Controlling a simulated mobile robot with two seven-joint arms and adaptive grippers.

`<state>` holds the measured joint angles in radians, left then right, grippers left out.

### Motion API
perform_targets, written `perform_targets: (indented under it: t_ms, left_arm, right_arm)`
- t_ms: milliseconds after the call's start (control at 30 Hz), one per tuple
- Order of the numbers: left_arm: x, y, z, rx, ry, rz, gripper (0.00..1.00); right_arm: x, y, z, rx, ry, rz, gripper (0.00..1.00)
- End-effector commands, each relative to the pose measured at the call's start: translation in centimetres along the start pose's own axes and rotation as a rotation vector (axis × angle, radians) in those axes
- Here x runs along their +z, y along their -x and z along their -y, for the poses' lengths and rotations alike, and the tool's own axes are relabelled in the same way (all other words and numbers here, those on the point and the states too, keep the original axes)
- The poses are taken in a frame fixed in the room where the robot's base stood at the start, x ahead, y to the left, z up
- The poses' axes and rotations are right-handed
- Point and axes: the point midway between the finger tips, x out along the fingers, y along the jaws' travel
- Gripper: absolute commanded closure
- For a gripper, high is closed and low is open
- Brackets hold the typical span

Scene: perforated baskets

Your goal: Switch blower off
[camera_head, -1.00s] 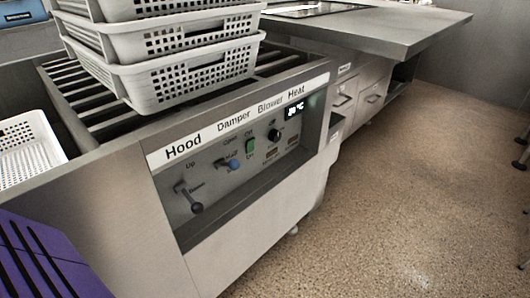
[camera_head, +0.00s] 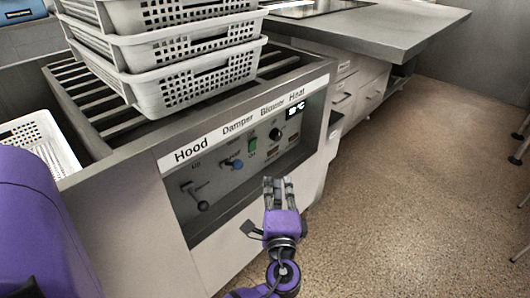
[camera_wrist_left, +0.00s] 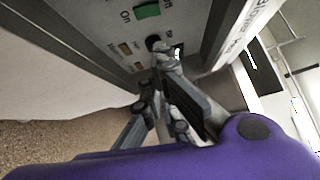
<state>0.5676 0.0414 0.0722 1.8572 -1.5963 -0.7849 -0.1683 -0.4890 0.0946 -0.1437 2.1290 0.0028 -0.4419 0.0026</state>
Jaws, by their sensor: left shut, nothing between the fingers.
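The control panel (camera_head: 236,162) on the front of the steel unit carries labels Hood, Damper, Blower and Heat. Under Blower sits a green switch (camera_head: 252,146), with "On" printed beneath it. The green switch also shows at the top of the left wrist view (camera_wrist_left: 147,11), between the words "On" and "Off". My left gripper (camera_head: 278,182) is shut and empty, in front of the panel's lower right part, below the switch. In the left wrist view its fingers (camera_wrist_left: 165,62) overlap the area near the black heat knob (camera_wrist_left: 152,42), apart from the green switch. My right gripper is out of view.
Stacked white perforated baskets (camera_head: 185,70) stand on the slatted top. A blue damper knob (camera_head: 237,165) and a hood lever (camera_head: 201,204) are left of the switch. Another white basket (camera_head: 45,140) is at the far left.

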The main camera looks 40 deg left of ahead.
Motion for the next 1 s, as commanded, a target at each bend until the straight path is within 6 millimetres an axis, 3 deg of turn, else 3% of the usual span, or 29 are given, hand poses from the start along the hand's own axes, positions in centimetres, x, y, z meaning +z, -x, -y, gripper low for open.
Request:
perform_targets:
  t_ms: [367,833,1000]
  left_arm:
    - [0.0,-0.8,-0.1,0.001,0.003,-0.002,1.00]
    - [-0.1,-10.0,-0.1,0.000,0.001,-0.002,1.00]
    - [1.8,-11.8,-0.2,0.002,0.001,-0.002,1.00]
  right_arm:
    - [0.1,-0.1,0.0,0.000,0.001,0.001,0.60]
    - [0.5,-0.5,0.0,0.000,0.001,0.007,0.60]
    - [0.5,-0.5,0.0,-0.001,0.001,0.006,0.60]
